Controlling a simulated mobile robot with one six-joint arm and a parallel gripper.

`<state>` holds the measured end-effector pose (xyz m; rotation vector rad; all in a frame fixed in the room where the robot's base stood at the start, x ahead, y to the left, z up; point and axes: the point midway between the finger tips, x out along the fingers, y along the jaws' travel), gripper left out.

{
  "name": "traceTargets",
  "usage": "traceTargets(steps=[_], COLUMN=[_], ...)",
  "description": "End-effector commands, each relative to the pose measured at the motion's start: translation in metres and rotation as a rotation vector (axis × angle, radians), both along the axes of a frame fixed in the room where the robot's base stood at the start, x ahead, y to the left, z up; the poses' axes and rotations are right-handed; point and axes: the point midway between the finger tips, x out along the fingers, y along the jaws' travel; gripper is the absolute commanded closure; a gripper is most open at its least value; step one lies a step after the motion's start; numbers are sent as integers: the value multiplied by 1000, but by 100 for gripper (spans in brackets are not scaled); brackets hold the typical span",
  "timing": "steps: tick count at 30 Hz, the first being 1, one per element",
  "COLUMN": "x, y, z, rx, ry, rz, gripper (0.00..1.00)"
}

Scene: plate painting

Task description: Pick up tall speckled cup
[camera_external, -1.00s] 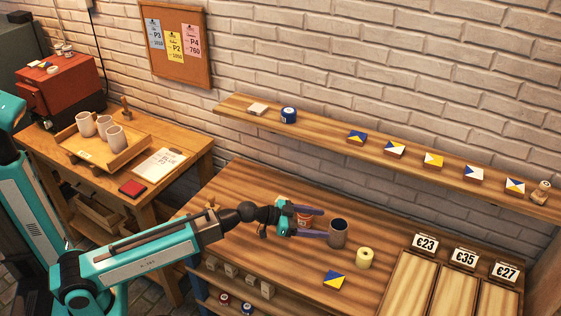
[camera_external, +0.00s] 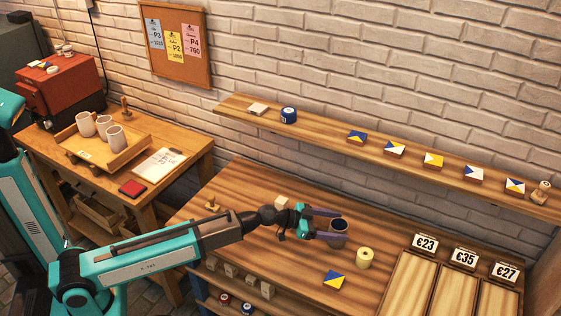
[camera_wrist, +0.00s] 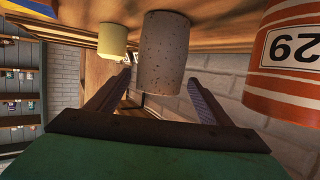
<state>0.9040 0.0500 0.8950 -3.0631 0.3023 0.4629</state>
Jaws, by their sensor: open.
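The tall speckled cup (camera_external: 339,226) stands upright on the workbench (camera_external: 260,258), grey-brown with a dark inside. The wrist view, which is upside down, shows its speckled side (camera_wrist: 163,55) in the middle. My gripper (camera_external: 331,225) is open, with one purple finger on each side of the cup. In the wrist view my fingers (camera_wrist: 160,90) reach towards the cup from either side, and gaps show between them and its wall. In the outside view the near finger hides the cup's lower part.
A pale yellow cylinder (camera_external: 365,258) stands right of the cup, with a blue-and-yellow tile (camera_external: 335,280) in front. An orange-striped can marked 29 (camera_wrist: 288,50) is close by in the wrist view. Price-tagged trays (camera_external: 410,285) lie at right. The shelf (camera_external: 325,127) runs behind.

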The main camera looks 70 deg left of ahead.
Motion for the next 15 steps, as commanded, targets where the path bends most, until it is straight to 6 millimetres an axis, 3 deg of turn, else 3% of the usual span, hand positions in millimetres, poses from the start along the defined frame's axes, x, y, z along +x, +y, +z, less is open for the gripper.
traceTargets(steps=[8, 15], x=[2, 18], y=[0, -5], z=[0, -5], rx=[0, 0], ry=[0, 1], rz=[0, -1], gripper=[27, 27])
